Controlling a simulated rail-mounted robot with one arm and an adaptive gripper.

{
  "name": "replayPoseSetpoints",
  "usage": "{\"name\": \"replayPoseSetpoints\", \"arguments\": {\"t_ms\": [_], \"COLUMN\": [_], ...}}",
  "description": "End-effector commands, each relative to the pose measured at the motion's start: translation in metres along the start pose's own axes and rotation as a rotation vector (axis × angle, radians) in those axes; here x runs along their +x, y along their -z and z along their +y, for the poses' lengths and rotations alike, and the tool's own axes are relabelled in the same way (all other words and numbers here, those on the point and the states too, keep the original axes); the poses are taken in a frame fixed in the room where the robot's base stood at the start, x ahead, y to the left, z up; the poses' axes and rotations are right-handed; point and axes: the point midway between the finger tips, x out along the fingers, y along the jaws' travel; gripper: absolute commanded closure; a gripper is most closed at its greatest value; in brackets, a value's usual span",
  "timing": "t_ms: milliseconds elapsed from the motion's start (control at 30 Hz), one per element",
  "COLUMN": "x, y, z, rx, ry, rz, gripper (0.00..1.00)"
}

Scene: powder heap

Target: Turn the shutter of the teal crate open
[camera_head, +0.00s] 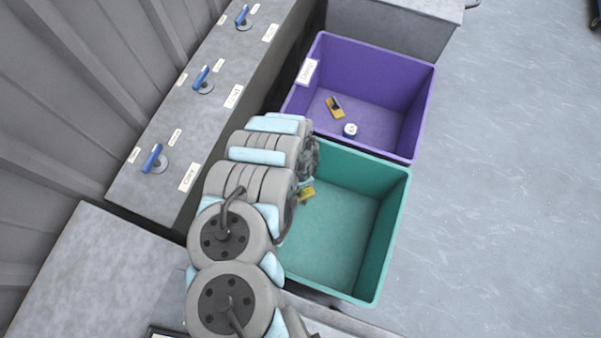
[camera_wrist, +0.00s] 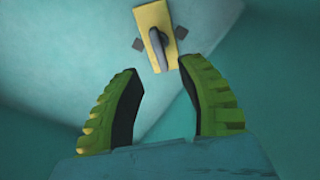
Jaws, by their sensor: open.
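The teal crate (camera_head: 345,262) stands on the floor right of my arm, its near-left part covered by the arm. In the wrist view, teal surfaces (camera_wrist: 50,70) fill the background. My gripper (camera_wrist: 160,70) is open and empty, fingers pointing at a yellow block with a grey handle (camera_wrist: 155,30), which lies beyond the fingertips. Yellow also shows beside my arm in the head view (camera_head: 307,194). Three blue handles (camera_head: 155,160), (camera_head: 202,80), (camera_head: 243,18) sit on the grey counter at left, each between small labels. I cannot tell which is the teal crate's shutter.
A purple crate (camera_head: 425,110) stands behind the teal one, holding a yellow-and-black item (camera_head: 334,107) and a small white round item (camera_head: 350,130). The grey counter (camera_head: 150,205) carries white labels, too small to read. A corrugated wall (camera_head: 90,70) runs behind it. Open floor (camera_head: 500,200) lies right.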

Motion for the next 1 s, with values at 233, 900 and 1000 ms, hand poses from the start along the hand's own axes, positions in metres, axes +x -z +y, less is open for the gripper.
{"name": "replayPoseSetpoints", "arguments": {"t_ms": [233, 900, 1000], "x": [-0.0085, -0.0109, -0.0110], "y": [-0.0019, -0.0018, -0.0016], "z": [0.0003, 0.0007, 0.0008], "rx": [-0.001, 0.000, 0.000], "ry": [0.000, 0.000, 0.000], "rz": [-0.002, -0.003, -0.002], "gripper": [0.61, 0.61, 0.61]}}
